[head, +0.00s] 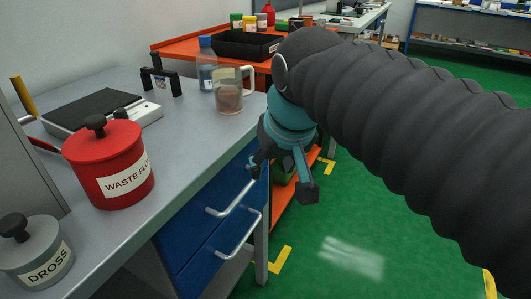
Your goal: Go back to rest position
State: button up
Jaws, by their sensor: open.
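My gripper (283,182) hangs at the end of my dark, ribbed arm, off the right edge of the grey workbench (178,140). Its teal and black fingers point down and are spread open. I see nothing between them. It is in front of the blue drawers and the orange cart, apart from the objects on the bench. My arm covers the right part of the view and hides some of the floor and back tables.
Drawer handles (232,235) stick out. An orange cart (190,45) stands behind. Green floor (330,240) is open.

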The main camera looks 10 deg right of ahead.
jog(key=s+d+f, duration=0.2)
jog(key=s+f, duration=0.1)
jog(key=f, duration=0.2)
jog(key=s+d+f+m, duration=0.1)
jog(key=s+d+f, duration=0.1)
jog(key=s+f, duration=0.2)
notch_tip(320, 180, down, 3)
jog(key=shift+d+r+h, duration=0.2)
jog(key=shift+d+h, duration=0.1)
jog(key=shift+d, duration=0.1)
